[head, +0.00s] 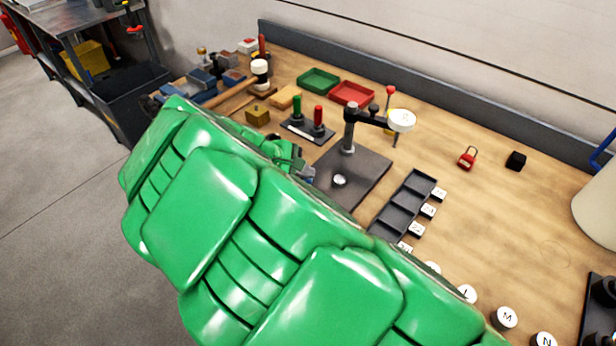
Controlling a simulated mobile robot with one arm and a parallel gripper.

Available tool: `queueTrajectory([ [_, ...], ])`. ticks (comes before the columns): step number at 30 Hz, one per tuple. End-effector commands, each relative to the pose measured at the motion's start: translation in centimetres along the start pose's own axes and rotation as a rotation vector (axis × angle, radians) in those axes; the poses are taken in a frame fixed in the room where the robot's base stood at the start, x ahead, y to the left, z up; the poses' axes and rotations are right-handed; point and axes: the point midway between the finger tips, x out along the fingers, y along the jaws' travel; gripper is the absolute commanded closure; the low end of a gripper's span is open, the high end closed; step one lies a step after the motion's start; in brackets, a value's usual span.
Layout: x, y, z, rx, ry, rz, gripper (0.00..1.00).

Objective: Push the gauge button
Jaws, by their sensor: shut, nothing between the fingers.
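The gauge (402,120) has a round white face and hangs on a black arm from an upright post. Its stem points down over a dark square base plate (362,168). A small silver round button (340,180) sits on that plate, left of the gauge. My gripper (308,174) is small in the picture, at the left edge of the plate, left of the silver button and seemingly apart from it. It is shut and empty. My green arm covers the plate's near left side and much of the gripper.
Red and green handles (318,117) stand behind my gripper. A green tray (318,79), a red tray (352,93) and a red padlock (467,158) are farther back. Bench right of the gauge is mostly clear.

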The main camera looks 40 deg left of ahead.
Motion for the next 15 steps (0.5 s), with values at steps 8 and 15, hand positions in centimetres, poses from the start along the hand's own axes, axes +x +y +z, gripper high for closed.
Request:
queueTrajectory([
  [8,-0.33,0.25,0.22,0.0,0.0,0.0,1.0],
  [15,-0.5,0.38,0.34,0.001,0.0,0.001,1.0],
])
